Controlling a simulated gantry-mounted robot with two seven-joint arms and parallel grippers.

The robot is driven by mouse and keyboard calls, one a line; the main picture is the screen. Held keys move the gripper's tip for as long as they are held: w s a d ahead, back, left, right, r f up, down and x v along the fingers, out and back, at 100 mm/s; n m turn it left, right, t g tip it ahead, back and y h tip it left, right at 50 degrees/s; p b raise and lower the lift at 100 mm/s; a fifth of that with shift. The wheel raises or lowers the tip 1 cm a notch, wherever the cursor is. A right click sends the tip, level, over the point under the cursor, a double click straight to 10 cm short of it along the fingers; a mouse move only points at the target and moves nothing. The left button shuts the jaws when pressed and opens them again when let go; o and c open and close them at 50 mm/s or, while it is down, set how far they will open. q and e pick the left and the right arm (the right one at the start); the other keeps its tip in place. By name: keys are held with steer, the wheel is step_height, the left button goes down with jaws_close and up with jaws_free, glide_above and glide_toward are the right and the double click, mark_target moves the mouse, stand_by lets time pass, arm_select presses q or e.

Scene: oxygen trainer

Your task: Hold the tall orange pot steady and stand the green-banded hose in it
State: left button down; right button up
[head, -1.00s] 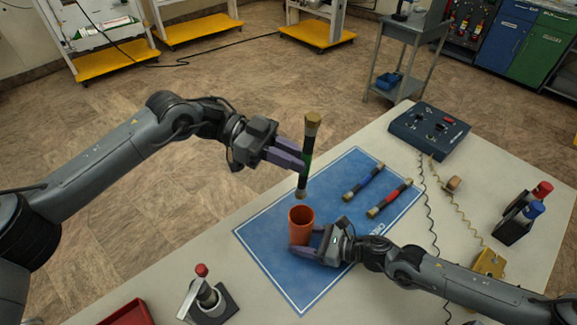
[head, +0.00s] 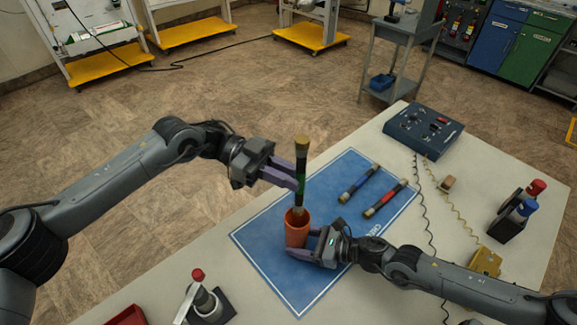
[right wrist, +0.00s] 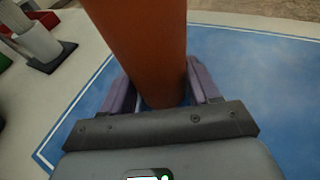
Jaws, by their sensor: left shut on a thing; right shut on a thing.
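The tall orange pot (head: 297,232) stands on the blue mat (head: 275,272). My right gripper (head: 304,246) is shut on the pot low on its side; the right wrist view shows the orange wall (right wrist: 145,45) between its two fingers (right wrist: 160,92). My left gripper (head: 298,180) is shut on the green-banded hose (head: 301,165), around its middle near the green band. The hose is nearly upright, with a brass-coloured end on top. Its lower end is at the pot's mouth; how far inside it reaches is hard to tell.
A blue-ended hose (head: 358,184) and a red-ended hose (head: 385,198) lie on the mat to the right. A blue control box (head: 423,130) stands behind them. A red-knobbed device (head: 206,302) is at the front left.

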arm_select(q)
step_height(320, 180, down, 11)
steer(key=shift+r, duration=0.15)
stand_by(0.9)
stand_by(0.4)
steer(key=c, duration=1)
jaws_free()
steer(key=shift+o, duration=0.2)
steer(key=shift+a, duration=0.1)
steer(key=v, duration=1.1)
steer(key=shift+w+a, duration=0.2)
steer(key=shift+a, duration=0.15)
arm_select(e)
steer(key=o, duration=0.9)
